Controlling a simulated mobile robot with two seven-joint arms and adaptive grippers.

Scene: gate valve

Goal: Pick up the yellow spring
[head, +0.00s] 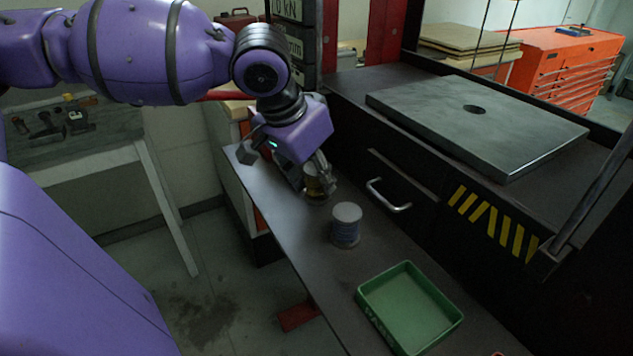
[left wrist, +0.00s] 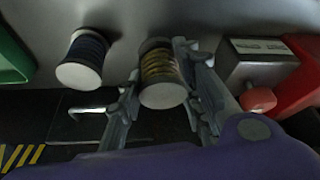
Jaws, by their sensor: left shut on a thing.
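The yellow spring (left wrist: 160,67) shows in the left wrist view as yellow coils between two pale round end caps. My left gripper (left wrist: 163,85) has a finger on each side of it and is shut on it. In the head view the left gripper (head: 318,186) points down at the dark bench, and the yellow spring (head: 315,187) is partly hidden by the fingers. It is upright at or close to the bench top; I cannot tell whether it touches. My right gripper is not in view.
A blue spring (head: 345,229) with pale caps stands close by on the bench. A green tray (head: 409,308) lies nearer the front. A drawer handle (head: 389,195) and a raised steel plate (head: 478,120) are to the right. A grey block with a red part (left wrist: 257,75) is close to the gripper.

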